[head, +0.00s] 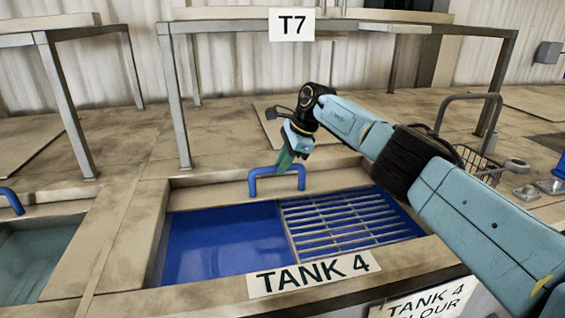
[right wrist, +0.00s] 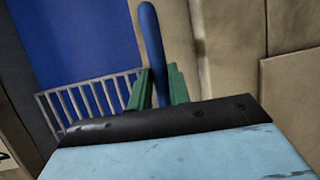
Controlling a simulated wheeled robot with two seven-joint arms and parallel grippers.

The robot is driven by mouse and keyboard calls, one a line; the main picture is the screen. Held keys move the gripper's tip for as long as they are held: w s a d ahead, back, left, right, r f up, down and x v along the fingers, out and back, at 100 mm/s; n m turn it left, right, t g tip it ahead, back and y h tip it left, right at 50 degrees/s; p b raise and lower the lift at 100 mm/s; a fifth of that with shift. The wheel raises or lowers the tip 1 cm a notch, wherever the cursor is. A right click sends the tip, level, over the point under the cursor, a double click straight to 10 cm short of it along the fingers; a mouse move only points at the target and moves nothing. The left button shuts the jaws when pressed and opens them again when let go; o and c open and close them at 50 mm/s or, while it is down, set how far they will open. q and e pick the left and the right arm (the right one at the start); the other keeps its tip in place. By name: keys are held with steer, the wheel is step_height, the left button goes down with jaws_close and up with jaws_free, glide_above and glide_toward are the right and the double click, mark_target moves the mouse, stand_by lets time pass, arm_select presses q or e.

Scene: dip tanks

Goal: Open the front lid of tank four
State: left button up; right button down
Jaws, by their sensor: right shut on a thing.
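Tank four shows in the head view as a sunken opening with a flat blue area (head: 225,245) on its left and a metal grate (head: 345,222) on its right. Its label, TANK 4 (head: 315,274), is on the front edge. A blue bar handle (head: 264,172) stands at the far edge of the opening. My right gripper (head: 287,160) has its green fingers shut on this handle. In the right wrist view the handle (right wrist: 150,45) runs between the two fingers (right wrist: 158,88). I cannot tell from these views how the lid panel lies. My left gripper is not in view.
A metal frame with a T7 sign (head: 292,24) stands behind the tank. A wire basket (head: 480,163) is at the right, near small metal parts (head: 550,186). Another tank (head: 35,260) with a blue handle (head: 11,200) is at the left.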

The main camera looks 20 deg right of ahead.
steer(key=c, duration=1.3)
jaws_free()
steer(key=shift+r, duration=0.1)
steer(key=v, duration=1.3)
steer(key=shift+d, duration=0.15)
